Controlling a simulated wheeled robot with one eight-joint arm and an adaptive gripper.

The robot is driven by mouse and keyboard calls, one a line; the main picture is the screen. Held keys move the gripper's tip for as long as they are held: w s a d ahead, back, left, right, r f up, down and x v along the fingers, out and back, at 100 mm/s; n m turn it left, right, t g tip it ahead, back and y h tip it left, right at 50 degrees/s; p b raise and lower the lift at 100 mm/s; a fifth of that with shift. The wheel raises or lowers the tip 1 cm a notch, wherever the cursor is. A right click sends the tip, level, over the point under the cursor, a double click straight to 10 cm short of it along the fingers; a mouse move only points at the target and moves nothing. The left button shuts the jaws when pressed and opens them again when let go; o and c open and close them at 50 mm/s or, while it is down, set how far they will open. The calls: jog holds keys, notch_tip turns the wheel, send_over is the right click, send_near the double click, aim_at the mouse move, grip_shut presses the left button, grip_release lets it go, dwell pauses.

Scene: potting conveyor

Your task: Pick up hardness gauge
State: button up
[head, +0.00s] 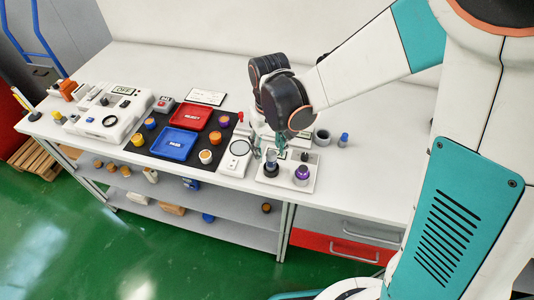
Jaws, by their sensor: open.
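My gripper (282,142) is at the end of my arm, over the white tray (309,185) on the right half of the bench. Its teal fingers point down, are small in the picture and partly hidden by the dark wrist. An upright grey and dark blue cylinder (271,164) stands in the tray just below and left of the fingers. It may be the hardness gauge, but I cannot tell for sure. A piece with a purple top (302,173) stands to its right in the same tray. I cannot tell whether the fingers touch anything.
Left of the tray are a white device with a round dial (236,156), a black mat with a red reject tray (192,116) and blue pass tray (174,144), and several coloured-top pots. The bench's right side is clear.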

aim_at(271, 160)
jog(key=shift+d+f+b, duration=0.2)
jog(key=shift+f+b, duration=0.4)
jog(key=shift+f, duration=0.95)
jog(key=shift+d+f+b, duration=0.15)
jog(key=shift+f+b, duration=0.45)
jog(key=shift+f, duration=0.9)
grip_shut()
